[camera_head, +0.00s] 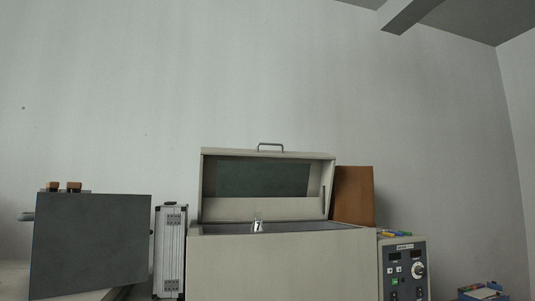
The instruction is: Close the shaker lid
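The shaker (285,265) is a large beige box in the middle of the head view, on the bench. Its lid (268,212) stands raised and open, tilted back, with a dark window and a grey handle (270,146) along its top edge. A small shiny metal piece (258,225) shows at the front rim of the opening. The inside of the shaker is mostly hidden by its front wall. Neither of my grippers is in view.
A dark grey panel (92,245) and an upright silver case (171,250) stand left of the shaker. A brown board (354,196) is behind it. A control unit (404,268) with a dial is on the right, and a small blue-edged tray (482,291) lies farther right.

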